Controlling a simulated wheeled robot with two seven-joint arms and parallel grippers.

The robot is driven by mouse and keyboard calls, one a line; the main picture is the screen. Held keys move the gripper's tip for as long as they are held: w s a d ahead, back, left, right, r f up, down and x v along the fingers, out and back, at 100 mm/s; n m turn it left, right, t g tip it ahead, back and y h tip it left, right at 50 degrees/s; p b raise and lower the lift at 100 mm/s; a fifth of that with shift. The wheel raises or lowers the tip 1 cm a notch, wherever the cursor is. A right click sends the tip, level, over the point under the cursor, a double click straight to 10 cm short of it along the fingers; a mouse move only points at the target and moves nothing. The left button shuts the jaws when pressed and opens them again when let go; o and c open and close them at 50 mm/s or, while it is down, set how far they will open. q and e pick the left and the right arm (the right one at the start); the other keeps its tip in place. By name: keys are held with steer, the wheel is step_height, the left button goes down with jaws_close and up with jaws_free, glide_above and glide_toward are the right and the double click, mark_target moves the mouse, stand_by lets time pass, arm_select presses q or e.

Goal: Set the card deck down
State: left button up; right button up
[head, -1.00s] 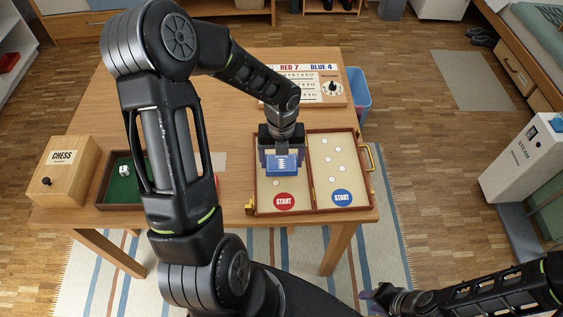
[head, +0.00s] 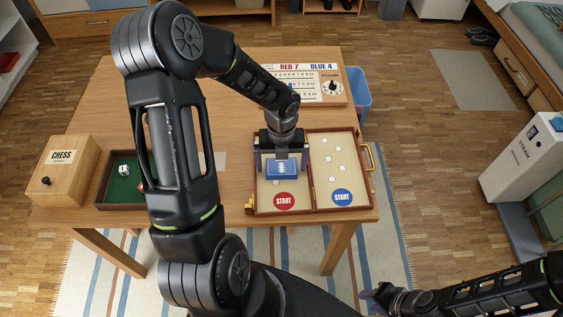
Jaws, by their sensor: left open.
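The blue card deck (head: 282,169) with a white pattern on top is in the left half of the open wooden game case (head: 315,211), above the red START circle (head: 284,200). My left gripper (head: 282,170) is over the deck with its jaws open. One finger is on each side of the deck, with a gap showing between finger and deck. The contact between the deck's underside and the board is hidden. My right gripper (head: 373,297) is low at the bottom right, away from the table, and its jaws are too small to read.
A chess box (head: 62,171) and a green-lined dice tray (head: 103,190) are on the left of the table. A scoreboard (head: 335,95) stands at the back. The case's right half holds several white spots and a blue START circle (head: 342,197).

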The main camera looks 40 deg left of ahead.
mark_target(281, 166)
arm_select(q)
steer(key=shift+r, duration=0.1)
step_height(281, 166, up, 12)
stand_by(0.5)
stand_by(0.5)
